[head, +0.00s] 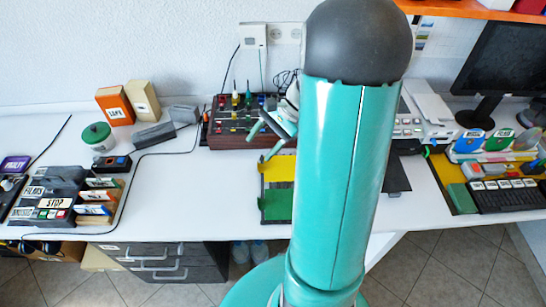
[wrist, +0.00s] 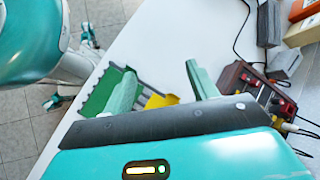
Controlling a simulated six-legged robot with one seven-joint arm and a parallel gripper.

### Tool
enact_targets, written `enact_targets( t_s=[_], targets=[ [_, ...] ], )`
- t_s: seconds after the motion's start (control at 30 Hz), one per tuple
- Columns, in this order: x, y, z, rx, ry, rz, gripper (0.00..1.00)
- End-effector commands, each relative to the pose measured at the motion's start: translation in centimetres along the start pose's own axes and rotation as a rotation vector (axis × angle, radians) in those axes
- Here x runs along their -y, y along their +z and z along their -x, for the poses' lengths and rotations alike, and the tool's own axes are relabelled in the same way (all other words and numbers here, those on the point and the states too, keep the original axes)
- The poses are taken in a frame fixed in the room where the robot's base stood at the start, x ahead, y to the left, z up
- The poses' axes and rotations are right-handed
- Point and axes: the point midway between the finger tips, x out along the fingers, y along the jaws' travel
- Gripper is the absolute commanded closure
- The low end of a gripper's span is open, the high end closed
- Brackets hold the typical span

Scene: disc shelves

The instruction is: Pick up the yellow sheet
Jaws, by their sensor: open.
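The yellow sheet (head: 279,168) lies flat in a dark holder on the white table, partly hidden by my arm in the head view. A green sheet (head: 277,205) lies in the nearer part of the same holder. In the wrist view the yellow sheet (wrist: 160,101) shows between my fingers, with its near side hidden behind my gripper's dark body. The green sheet (wrist: 101,93) lies to its left. My gripper (head: 268,140) is open and empty, above the table near the holder's far end. Its two green fingers are spread wide in the wrist view (wrist: 162,80).
A brown control box (head: 231,122) with knobs and cables stands just behind my gripper. A grey console (head: 50,195) and a green-lidded jar (head: 97,137) stand at the left. A keyboard (head: 508,195) is at the right. The table left of the holder is clear.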

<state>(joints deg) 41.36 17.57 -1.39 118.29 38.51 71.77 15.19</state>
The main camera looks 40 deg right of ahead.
Motion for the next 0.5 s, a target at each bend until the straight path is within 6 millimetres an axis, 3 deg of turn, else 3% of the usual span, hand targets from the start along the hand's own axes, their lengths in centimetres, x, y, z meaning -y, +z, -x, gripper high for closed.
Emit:
enact_targets(
  t_s=[0.03,0.3,0.5],
  targets=[
    [-0.6,-2.3,0.0,0.040,-0.038,-0.082,0.42],
    [-4.0,-12.4,-0.2,0.245,-0.266,-0.454,0.42],
    [-6.5,-17.2,-0.6,0.350,-0.395,-0.623,0.42]
  ],
)
